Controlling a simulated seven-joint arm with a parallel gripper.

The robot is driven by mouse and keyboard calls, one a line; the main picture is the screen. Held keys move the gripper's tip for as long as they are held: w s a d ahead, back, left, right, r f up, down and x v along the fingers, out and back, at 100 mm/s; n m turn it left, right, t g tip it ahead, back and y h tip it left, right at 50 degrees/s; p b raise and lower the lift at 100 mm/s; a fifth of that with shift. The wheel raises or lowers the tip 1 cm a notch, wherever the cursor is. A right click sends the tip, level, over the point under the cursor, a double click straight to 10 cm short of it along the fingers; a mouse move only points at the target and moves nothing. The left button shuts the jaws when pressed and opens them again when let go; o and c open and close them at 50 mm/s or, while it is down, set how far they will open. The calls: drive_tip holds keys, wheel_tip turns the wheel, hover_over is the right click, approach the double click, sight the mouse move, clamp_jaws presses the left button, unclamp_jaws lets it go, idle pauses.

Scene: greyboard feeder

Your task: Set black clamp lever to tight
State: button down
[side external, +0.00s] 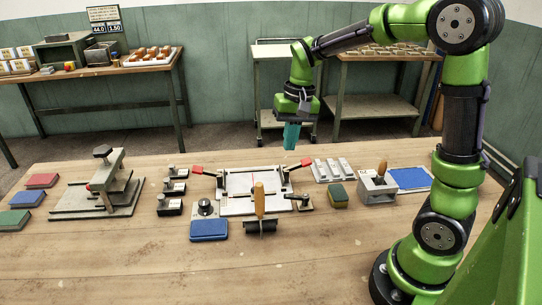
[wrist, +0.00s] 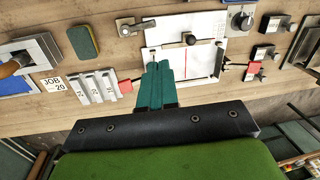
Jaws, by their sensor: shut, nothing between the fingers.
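The black clamp lever (side external: 296,197) sits on a small plate at the right side of the white-topped feeder board (side external: 240,184) in the side external view. In the wrist view the lever (wrist: 143,25) is near the top and lies with its arm pointing right, toward the board (wrist: 185,50). Any tight or loose marking is too small to read. My gripper (side external: 291,136), with teal fingers, hangs above the back edge of the bench, behind the board and clear of the lever. In the wrist view the fingers (wrist: 158,74) are together and empty, pointing toward the board.
Red-tipped levers (side external: 198,168) (side external: 300,164) flank the board's back. A wooden-handled tool (side external: 259,200) stands at its front. A black dial (side external: 206,207) is on its left. A green sponge (side external: 338,195) and a metal block (side external: 377,188) lie to the right of the lever.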

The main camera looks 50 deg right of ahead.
drive_tip(key=w+d+m+g, duration=0.1)
drive_tip(key=w+d+g, duration=0.1)
drive_tip(key=w+d, duration=0.1)
drive_tip(key=shift+d+f+m, duration=0.15)
drive_tip(key=shift+d+m, duration=0.05)
drive_tip(key=shift+m, duration=0.2)
drive_tip(key=shift+f, duration=0.15)
approach(295, 199)
drive_tip(key=w+f, duration=0.1)
drive_tip(key=w+d+f, duration=0.2)
drive_tip(key=w+f, duration=0.1)
drive_tip(key=shift+s+a+f, duration=0.45)
drive_tip(key=shift+s+a, duration=0.3)
drive_tip(key=shift+a, duration=0.1)
drive_tip(key=shift+s+a+f, duration=0.25)
drive_tip(key=shift+s+a, duration=0.05)
drive_tip(key=shift+a, duration=0.05)
